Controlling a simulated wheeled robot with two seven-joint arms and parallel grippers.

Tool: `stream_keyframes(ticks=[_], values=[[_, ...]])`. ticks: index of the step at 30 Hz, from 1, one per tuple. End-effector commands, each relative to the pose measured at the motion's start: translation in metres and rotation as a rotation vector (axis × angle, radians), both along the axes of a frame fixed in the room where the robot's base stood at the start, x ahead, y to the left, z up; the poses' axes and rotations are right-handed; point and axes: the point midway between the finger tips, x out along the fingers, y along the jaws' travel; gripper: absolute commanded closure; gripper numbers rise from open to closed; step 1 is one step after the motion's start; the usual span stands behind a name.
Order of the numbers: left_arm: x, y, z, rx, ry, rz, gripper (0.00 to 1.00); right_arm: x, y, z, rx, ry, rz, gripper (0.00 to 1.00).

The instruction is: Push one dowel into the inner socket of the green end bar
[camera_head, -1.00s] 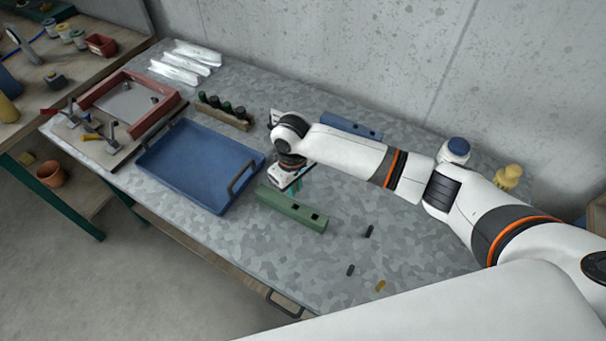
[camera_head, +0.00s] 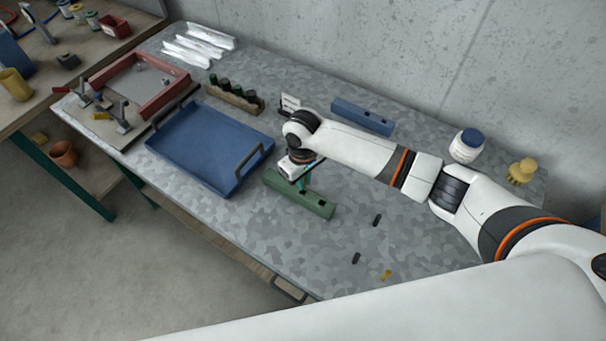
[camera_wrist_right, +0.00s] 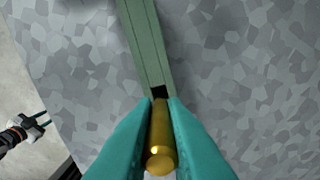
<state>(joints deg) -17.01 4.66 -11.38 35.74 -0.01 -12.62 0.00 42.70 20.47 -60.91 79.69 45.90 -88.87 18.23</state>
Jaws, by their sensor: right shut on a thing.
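In the right wrist view, the right gripper (camera_wrist_right: 159,125) is shut on a brass-coloured dowel (camera_wrist_right: 160,148). The dowel's far end is close to a dark socket in the green bar (camera_wrist_right: 146,45); I cannot tell whether it has entered. My left gripper (camera_wrist_right: 38,124) shows small at the left edge of that view, away from the bar.
A blue tray (camera_head: 182,148) stands left of the bar. A blue bar (camera_head: 362,116) lies behind my arm. Two small dark pieces (camera_head: 377,220) and a yellow piece (camera_head: 386,275) lie to the right.

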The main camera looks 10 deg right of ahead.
Motion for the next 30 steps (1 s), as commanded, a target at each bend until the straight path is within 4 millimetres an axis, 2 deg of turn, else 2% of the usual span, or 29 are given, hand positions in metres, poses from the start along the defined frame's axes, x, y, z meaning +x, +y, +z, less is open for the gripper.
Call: stream_keyframes(ticks=[3, 9, 30], values=[[0.0, 0.0, -0.008, 0.0, 0.001, 0.0, 0.64, 0.0, 0.0, -0.014, 0.0, 0.0, 0.0, 1.0], [-0.002, 0.0, -0.013, 0.001, 0.003, 0.0, 0.64, 0.001, 0.0, -0.023, 0.0, -0.001, 0.0, 1.0], [-0.005, -0.001, -0.009, 0.0, 0.008, -0.001, 0.64, 0.0, 0.0, -0.022, 0.0, 0.0, 0.0, 1.0]])
